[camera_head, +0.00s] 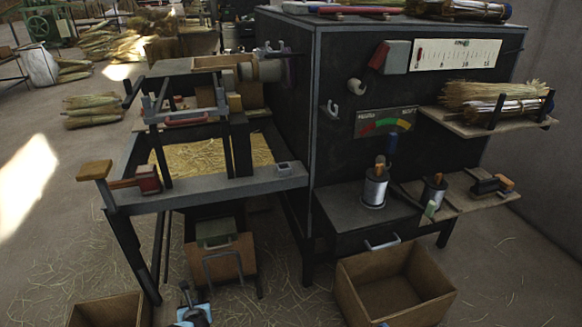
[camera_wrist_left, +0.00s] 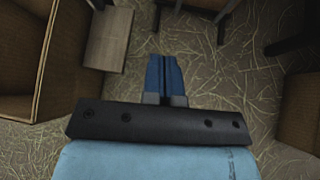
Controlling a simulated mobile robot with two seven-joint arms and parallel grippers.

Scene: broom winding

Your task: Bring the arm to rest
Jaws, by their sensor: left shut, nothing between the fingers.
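My left gripper (camera_head: 185,289) shows at the bottom of the head view, low over the floor in front of the workbench. In the left wrist view its two blue fingers (camera_wrist_left: 165,73) lie together, shut with nothing between them. It touches no object that I can see.
An open cardboard box (camera_head: 360,285) stands at the right, and another box (camera_head: 105,311) at the lower left. The winding bench (camera_head: 215,187) and dark cabinet (camera_head: 410,110) stand ahead. Straw litters the floor (camera_wrist_left: 225,80), which is clear around the fingers.

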